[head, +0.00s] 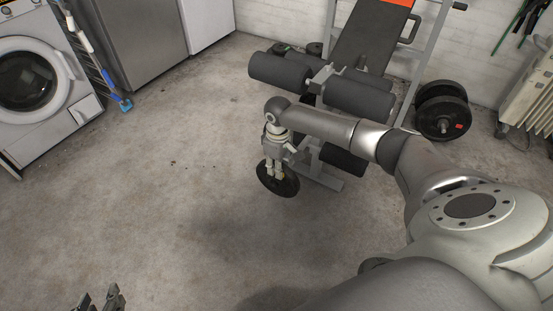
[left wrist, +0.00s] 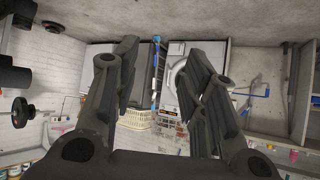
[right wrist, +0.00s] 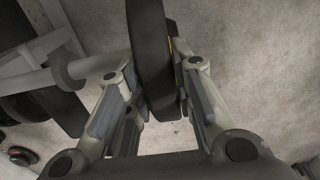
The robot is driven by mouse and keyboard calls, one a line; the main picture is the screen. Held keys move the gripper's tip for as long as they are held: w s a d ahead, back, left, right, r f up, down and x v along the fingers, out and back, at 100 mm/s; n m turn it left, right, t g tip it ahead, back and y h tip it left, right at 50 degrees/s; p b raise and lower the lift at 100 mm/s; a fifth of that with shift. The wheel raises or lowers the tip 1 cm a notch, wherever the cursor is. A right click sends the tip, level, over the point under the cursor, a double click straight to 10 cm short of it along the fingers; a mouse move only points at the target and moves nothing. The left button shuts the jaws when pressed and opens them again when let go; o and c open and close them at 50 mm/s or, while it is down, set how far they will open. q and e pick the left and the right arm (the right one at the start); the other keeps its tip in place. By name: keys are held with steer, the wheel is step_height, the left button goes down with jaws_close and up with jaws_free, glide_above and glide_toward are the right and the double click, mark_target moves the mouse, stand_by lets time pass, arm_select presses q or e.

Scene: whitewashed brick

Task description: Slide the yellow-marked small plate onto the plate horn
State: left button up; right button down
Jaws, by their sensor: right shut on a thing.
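The small plate (head: 278,181) is a black disc, held on edge low over the concrete floor in front of the weight bench. My right gripper (head: 275,172) is shut on its rim. In the right wrist view the plate (right wrist: 150,50) stands between the fingers (right wrist: 155,90), with a thin yellow mark on its right face. A grey tube with a collar (right wrist: 78,68), which looks like the plate horn, points toward the plate from the left; a gap between them cannot be judged. In the head view my arm largely hides it. My left gripper (left wrist: 160,75) is open and empty.
The weight bench (head: 368,45) has dark foam rollers (head: 360,97) above and behind my right gripper. Larger black plates (head: 442,112) sit at its right. A washing machine (head: 35,85) stands at the left. The floor (head: 150,190) between is clear.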

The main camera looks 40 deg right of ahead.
steer(key=shift+w+d+r, duration=0.15)
steer(key=shift+w+d, duration=0.25)
steer(key=shift+d, duration=0.3)
steer(key=shift+w+d+b, duration=0.2)
steer(key=shift+d+b, duration=0.05)
steer(key=shift+d, duration=0.25)
steer(key=shift+w+d+b, duration=0.2)
steer(key=shift+d, duration=0.3)
steer(key=shift+w+d, duration=0.2)
steer(key=shift+d, duration=0.25)
steer(key=shift+w+d+b, duration=0.3)
steer(key=shift+d+b, duration=0.2)
steer(key=shift+d, duration=0.25)
steer(key=shift+w+d+b, duration=0.3)
steer(key=shift+d+b, duration=0.1)
steer(key=shift+d, duration=0.3)
arm_select(q)
steer(key=w+d+r+t+h, duration=0.1)
steer(key=w+r+t, duration=0.1)
steer(key=r+t, duration=0.2)
steer(key=w+d+r+t+h, duration=0.1)
steer(key=r+t, duration=0.4)
steer(key=r, duration=0.5)
steer(key=shift+w+d+h+b, duration=0.4)
steer(key=shift+w+d, duration=0.25)
steer(key=shift+w, duration=0.4)
arm_select(e)
steer(key=shift+w+d, duration=0.2)
steer(key=shift+d, duration=0.35)
